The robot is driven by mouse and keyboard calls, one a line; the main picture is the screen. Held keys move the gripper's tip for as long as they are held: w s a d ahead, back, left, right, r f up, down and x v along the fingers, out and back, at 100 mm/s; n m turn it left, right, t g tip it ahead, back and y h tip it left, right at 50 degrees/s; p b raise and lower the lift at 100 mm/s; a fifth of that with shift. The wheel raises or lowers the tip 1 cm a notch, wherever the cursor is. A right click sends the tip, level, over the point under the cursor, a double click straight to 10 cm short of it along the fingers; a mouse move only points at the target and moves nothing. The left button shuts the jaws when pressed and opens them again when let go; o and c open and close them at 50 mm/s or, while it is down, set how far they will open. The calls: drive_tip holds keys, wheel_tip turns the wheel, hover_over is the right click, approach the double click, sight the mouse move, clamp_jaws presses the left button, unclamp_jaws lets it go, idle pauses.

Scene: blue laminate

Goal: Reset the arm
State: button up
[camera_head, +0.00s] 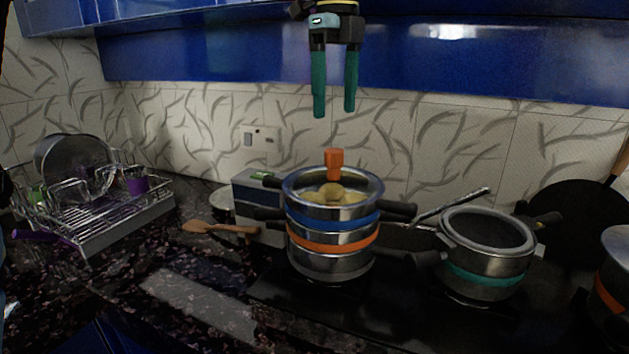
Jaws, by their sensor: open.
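My gripper (333,112) hangs at the top centre in the head view, pointing down, with its two teal fingers apart and nothing between them. It is in the air above the stacked pots (333,245), clear of them and in front of the tiled wall and blue cabinet. The rest of my arm is mostly out of the frame above.
Stacked pots with an orange-topped item (334,163) stand on the dark stove. A teal-banded pot (486,270) and a black pan (577,232) stand to the right. A dish rack (127,227) and a wooden spoon (220,228) lie left. Blue cabinets (200,55) run above.

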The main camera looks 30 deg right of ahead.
drive_tip(key=w+a+f+n, duration=0.7)
drive_tip(key=a+n, duration=0.1)
drive_tip(key=a, duration=0.1)
drive_tip(key=w+a+f+n, duration=0.6)
drive_tip(key=a+f+n, duration=0.1)
drive_tip(key=a, duration=0.2)
drive_tip(key=s+a+f+n, duration=0.1)
drive_tip(key=a+f+n, duration=0.2)
drive_tip(key=a+n, duration=0.3)
drive_tip(key=s+a+f+n+t, duration=0.1)
drive_tip(key=a+f+n, duration=0.3)
drive_tip(key=a, duration=0.5)
drive_tip(key=s+a+f+n, duration=0.2)
drive_tip(key=a+f+n, duration=0.2)
drive_tip(key=a+n, duration=0.4)
drive_tip(key=shift+f+t, duration=0.2)
drive_tip(key=shift+t, duration=0.1)
